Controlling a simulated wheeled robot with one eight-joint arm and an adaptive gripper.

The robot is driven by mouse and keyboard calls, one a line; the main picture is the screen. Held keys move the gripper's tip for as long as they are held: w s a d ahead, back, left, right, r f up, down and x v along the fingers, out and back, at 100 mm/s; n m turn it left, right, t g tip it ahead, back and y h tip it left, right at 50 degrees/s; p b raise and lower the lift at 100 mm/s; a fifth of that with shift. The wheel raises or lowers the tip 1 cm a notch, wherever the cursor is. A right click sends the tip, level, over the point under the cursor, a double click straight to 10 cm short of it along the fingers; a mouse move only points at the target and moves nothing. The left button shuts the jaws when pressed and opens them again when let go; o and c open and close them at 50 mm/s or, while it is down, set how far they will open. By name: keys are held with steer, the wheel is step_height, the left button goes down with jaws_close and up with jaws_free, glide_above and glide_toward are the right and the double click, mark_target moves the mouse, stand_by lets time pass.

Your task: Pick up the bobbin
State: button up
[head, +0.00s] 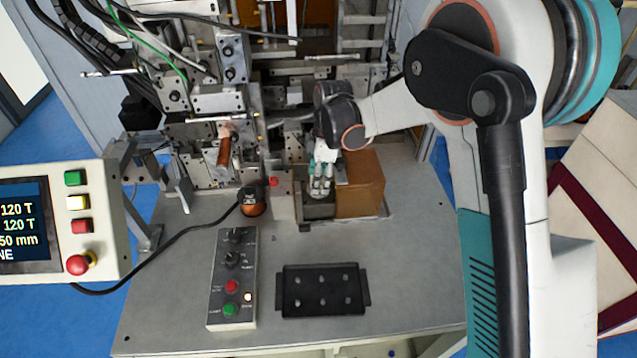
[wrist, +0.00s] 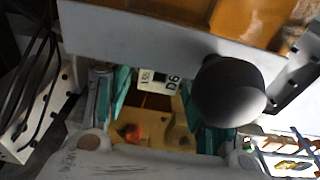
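A copper-coloured cylinder (head: 224,150), which looks like a wound bobbin, is on the winding machine at the left of the head view. My gripper (head: 320,182) is well to its right, pointing down in front of the brown box. In the wrist view the teal finger pads of my gripper (wrist: 157,125) stand apart with no object clearly held between them. A white label (wrist: 158,80) and a small red-orange spot (wrist: 131,132) on a tan surface show beyond the fingers. I cannot identify a bobbin between or below the fingertips.
The brown box (head: 362,185) stands right beside my gripper. An orange round part (head: 252,204) sits to the left. A control box (head: 232,280) and a black tray (head: 283,292) with several studs lie in front. A rounded grey part (wrist: 228,90) blocks some of the wrist view.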

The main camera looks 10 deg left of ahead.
steer(key=c, duration=0.5)
steer(key=shift+r, duration=0.1)
step_height(320, 180, up, 20)
steer(key=shift+f+p, duration=0.1)
steer(key=shift+p, duration=0.7)
steer(key=shift+d, duration=0.1)
